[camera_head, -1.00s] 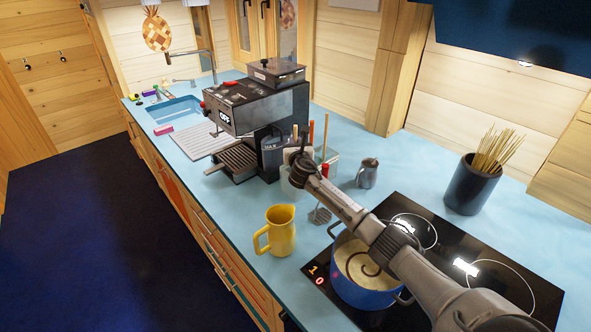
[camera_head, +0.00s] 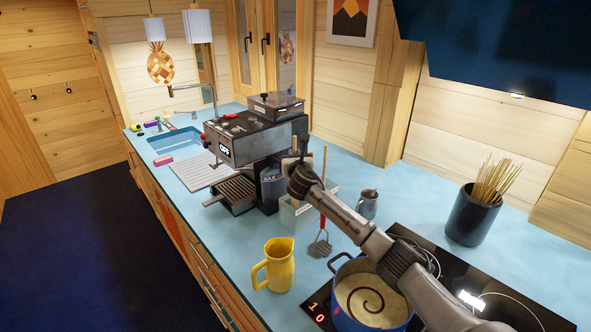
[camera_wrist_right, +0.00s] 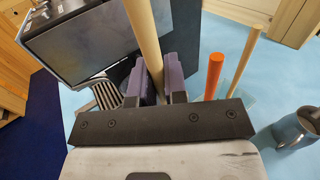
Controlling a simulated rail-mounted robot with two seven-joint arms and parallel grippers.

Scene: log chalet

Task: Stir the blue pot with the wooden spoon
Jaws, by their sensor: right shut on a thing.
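The blue pot (camera_head: 343,318) stands on the hob at the bottom, holding a pale cream content with a dark spiral. My right arm passes over its right side. My right gripper (camera_head: 297,172) is at the utensil holder (camera_head: 289,214) beside the coffee machine. In the right wrist view the gripper (camera_wrist_right: 160,85) is shut on a pale wooden handle (camera_wrist_right: 144,38), apparently the wooden spoon's. The handle's lower end is hidden, so I cannot tell how far it stands in the holder. My left gripper is not in view.
An orange handle (camera_wrist_right: 214,76) and a thin wooden handle (camera_wrist_right: 245,62) stand close right of the gripper. A yellow jug (camera_head: 280,267), red-handled masher (camera_head: 320,244), metal jug (camera_head: 368,204) and dark spaghetti pot (camera_head: 472,217) are nearby. The coffee machine (camera_head: 252,137) stands behind.

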